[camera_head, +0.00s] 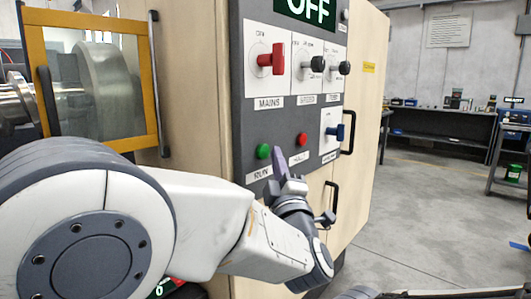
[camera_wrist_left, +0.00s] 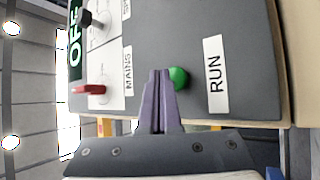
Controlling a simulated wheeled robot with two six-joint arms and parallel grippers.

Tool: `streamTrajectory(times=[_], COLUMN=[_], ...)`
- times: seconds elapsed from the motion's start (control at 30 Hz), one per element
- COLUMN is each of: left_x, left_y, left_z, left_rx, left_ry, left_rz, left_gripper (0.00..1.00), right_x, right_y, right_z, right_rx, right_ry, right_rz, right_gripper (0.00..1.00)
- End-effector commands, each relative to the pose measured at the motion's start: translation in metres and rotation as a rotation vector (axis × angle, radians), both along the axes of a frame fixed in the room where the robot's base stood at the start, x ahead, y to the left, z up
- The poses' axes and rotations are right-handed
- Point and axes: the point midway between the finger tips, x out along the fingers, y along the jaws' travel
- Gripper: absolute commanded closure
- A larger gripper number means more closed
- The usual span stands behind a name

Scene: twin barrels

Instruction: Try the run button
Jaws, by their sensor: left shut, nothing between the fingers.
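The green run button (camera_head: 263,151) sits low on the dark grey control panel (camera_head: 262,105), above a label reading RUN. In the left wrist view the green button (camera_wrist_left: 179,77) is right beside my left gripper's fingertips (camera_wrist_left: 158,74), between them and the RUN label (camera_wrist_left: 216,74). My left gripper (camera_head: 279,160) is shut and empty, its purple fingers pointing up at the panel between the green button and the red button (camera_head: 302,139). Whether the fingers touch the panel or the button cannot be told. My right gripper is not in view.
Above are the red mains switch (camera_head: 272,59), two black knobs (camera_head: 317,63) and a display (camera_head: 306,11) reading OFF. A yellow-framed window (camera_head: 92,85) is at left. Open floor (camera_head: 420,220) lies to the right.

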Motion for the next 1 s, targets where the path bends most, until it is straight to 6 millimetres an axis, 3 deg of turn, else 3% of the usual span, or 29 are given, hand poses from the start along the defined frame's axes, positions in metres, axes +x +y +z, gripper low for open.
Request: streamTrajectory(times=[1.0], left_x=[0.0051], left_y=[0.0064], left_z=[0.0003], left_rx=[0.000], left_ry=[0.000], left_rz=[0.000], left_gripper=[1.00], right_x=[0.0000], right_y=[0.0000], right_z=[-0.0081], right_rx=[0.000], right_ry=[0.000], right_rz=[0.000], right_gripper=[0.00])
